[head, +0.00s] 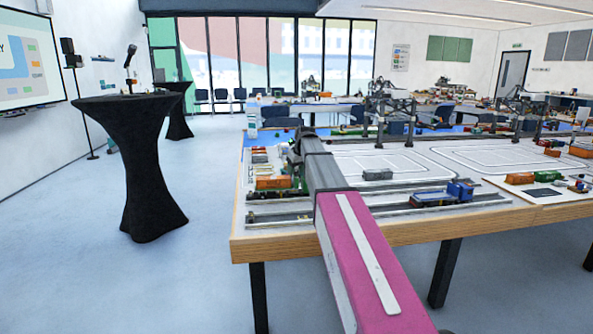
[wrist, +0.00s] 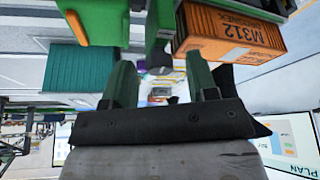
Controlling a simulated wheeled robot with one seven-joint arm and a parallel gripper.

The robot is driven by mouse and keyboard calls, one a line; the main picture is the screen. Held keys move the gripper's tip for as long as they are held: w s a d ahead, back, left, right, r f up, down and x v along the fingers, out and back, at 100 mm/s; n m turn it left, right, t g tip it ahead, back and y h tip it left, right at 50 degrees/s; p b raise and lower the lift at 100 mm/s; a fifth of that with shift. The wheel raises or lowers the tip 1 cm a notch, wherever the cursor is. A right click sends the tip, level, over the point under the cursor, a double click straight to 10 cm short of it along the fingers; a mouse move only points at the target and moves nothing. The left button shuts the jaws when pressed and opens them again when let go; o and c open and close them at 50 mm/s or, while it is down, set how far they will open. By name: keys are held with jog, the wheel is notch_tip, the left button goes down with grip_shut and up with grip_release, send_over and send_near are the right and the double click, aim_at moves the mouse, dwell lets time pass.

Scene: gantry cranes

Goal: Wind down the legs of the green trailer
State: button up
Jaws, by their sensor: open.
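My gripper (wrist: 161,80) is open in the wrist view, its two dark green fingers apart with nothing between them. A bright green body (wrist: 105,22) crosses the top of the wrist view, close beyond the fingers. It may be the green trailer, but I cannot tell. Its legs and any crank do not show clearly. An orange container (wrist: 232,36) marked M312 is at the top right, and a teal ribbed container (wrist: 87,68) is at the left. In the head view my arm hides most of the gripper and the spot around it.
In the head view an orange container (head: 273,183) lies on the wooden-edged table (head: 262,247), left of my arm. A blue truck (head: 459,191) stands near the front edge. Model gantry cranes (head: 390,105) stand farther back. A black-draped high table (head: 140,160) stands at left, with clear floor between.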

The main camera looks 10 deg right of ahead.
jog(key=shift+c, duration=0.3)
jog(key=c, duration=0.9)
jog(key=shift+m, duration=0.4)
jog(key=o, duration=1)
jog(key=shift+c, duration=0.2)
jog(key=v, duration=1)
jog(key=shift+s+a+r, duration=0.15)
jog(key=shift+r, duration=0.25)
jog(key=shift+s, duration=0.15)
